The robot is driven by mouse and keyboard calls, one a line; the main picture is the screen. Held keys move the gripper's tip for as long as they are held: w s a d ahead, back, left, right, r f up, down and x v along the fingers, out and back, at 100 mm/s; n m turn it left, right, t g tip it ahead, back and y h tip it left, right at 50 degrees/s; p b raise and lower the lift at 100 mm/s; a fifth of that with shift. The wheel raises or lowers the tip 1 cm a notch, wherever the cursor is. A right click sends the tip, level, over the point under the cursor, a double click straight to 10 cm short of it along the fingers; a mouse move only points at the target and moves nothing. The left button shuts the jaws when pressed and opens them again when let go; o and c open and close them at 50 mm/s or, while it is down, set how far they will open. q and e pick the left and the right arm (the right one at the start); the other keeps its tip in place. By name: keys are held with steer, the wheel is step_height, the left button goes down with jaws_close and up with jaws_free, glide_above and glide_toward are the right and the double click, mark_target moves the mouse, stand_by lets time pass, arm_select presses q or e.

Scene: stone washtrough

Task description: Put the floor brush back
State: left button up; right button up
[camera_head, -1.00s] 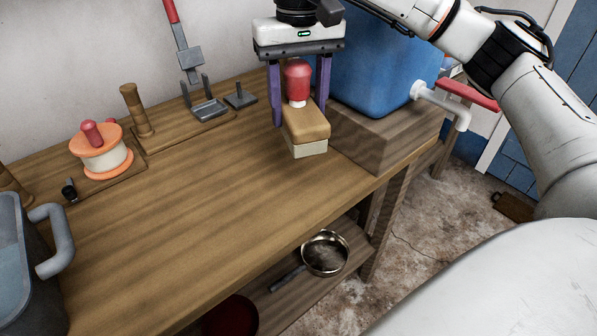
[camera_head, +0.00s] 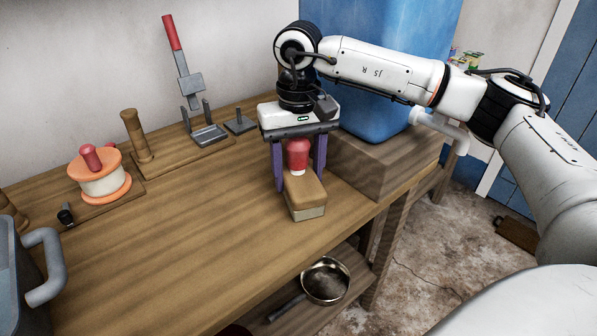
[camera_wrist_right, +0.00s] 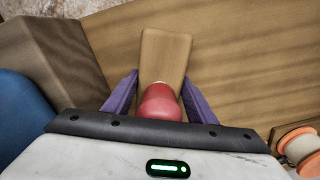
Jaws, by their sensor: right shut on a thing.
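The floor brush (camera_head: 304,191) has a brown wooden block, a pale lower layer and a red knob handle. My right gripper (camera_head: 298,158) has its purple fingers shut on the red knob from above. The brush is upright over the right part of the wooden bench, left of the block under the blue tank. I cannot tell whether its underside touches the bench. In the right wrist view the wooden block (camera_wrist_right: 165,55) sticks out beyond the red knob, between the fingers (camera_wrist_right: 160,95). My left gripper is not in view.
A board at the back holds grey metal brackets (camera_head: 208,133), a red-handled grey tool (camera_head: 183,70) and a wooden peg (camera_head: 136,135). An orange-and-cream spool (camera_head: 101,175) stands left. The blue tank (camera_head: 378,110) is close behind right. The middle bench (camera_head: 190,240) is clear.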

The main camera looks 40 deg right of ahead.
steer(key=o, duration=1)
steer(key=shift+f, duration=0.1)
steer(key=shift+o, duration=0.2)
steer(key=shift+r, duration=0.5)
step_height(320, 180, up, 11)
steer(key=shift+f+p, duration=0.2)
steer(key=shift+p, duration=0.55)
steer(key=shift+r, duration=0.4)
